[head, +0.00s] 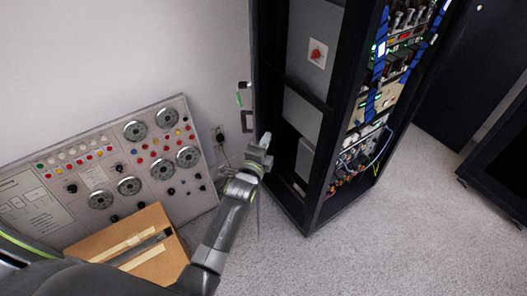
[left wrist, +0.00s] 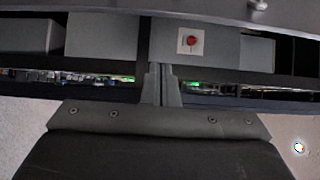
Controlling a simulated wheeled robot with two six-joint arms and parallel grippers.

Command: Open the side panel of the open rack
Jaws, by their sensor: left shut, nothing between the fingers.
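The open rack (head: 325,175) is a tall black frame standing right of centre in the head view. Its left-facing side is uncovered and shows grey boxes inside. A dark upright edge with a handle (head: 246,121) runs along the rack's left side; I cannot tell whether it is the side panel swung out. My left gripper (head: 264,142) is shut and empty, close to the lower left of this opening, just right of the handle. In the left wrist view its fingers (left wrist: 161,85) are together, pointing at the rack interior. Contact with the rack cannot be told. My right gripper is out of view.
A slanted control panel with dials (head: 100,199) leans by the wall at left. A brown box (head: 165,272) lies in front of it. A red switch (head: 317,54) sits inside the rack. Another dark cabinet (head: 505,150) stands at right. Carpet between is clear.

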